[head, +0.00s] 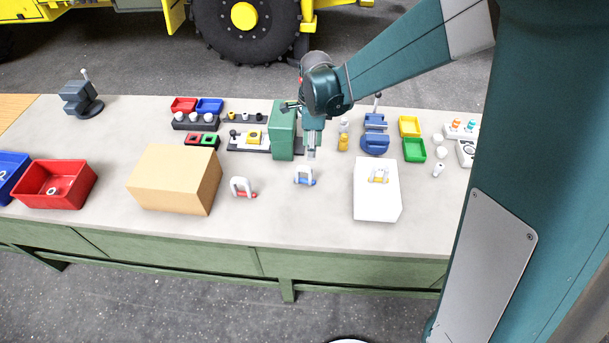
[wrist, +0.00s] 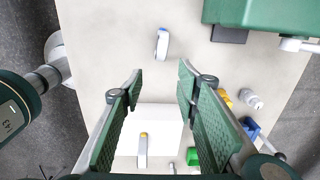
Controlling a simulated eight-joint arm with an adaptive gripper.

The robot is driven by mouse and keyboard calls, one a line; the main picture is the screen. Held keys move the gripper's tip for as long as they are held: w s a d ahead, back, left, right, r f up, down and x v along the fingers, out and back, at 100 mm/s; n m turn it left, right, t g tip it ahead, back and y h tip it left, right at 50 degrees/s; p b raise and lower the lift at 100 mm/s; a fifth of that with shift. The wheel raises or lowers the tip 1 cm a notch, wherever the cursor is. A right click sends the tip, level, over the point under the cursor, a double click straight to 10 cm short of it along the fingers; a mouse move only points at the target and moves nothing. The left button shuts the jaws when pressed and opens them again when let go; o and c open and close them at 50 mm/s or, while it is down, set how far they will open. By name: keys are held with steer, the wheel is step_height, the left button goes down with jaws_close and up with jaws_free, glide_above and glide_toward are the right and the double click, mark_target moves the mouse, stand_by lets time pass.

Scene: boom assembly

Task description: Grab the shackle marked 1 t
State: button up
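Three grey shackles show in the head view. One with a red pin (head: 240,186) stands on the bench left of centre. One with a blue pin (head: 304,177) stands at the centre, and it also shows in the wrist view (wrist: 161,44). One with a yellow pin (head: 379,176) is on top of a white block (head: 377,203), and it also shows in the wrist view (wrist: 143,148). No load marking is readable on any of them. My gripper (head: 311,153) is above the bench near the blue-pin shackle. In the wrist view its fingers (wrist: 160,70) are apart and empty.
A cardboard-coloured box (head: 174,180) stands left of the red-pin shackle. A green machine (head: 283,131) stands close left of my gripper. A blue vise (head: 375,136) and small bins are to the right. A red bin (head: 55,184) is far left. The front bench strip is clear.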

steer(key=m, duration=0.1)
glide_above(304, 167)
steer(key=shift+g, duration=0.3)
step_height(304, 167, down, 4)
steer(key=shift+f, duration=0.25)
steer(key=shift+f, duration=1.25)
steer(key=shift+f, duration=0.15)
steer(key=shift+f, duration=2.45)
steer(key=shift+c, duration=0.3)
jaws_close()
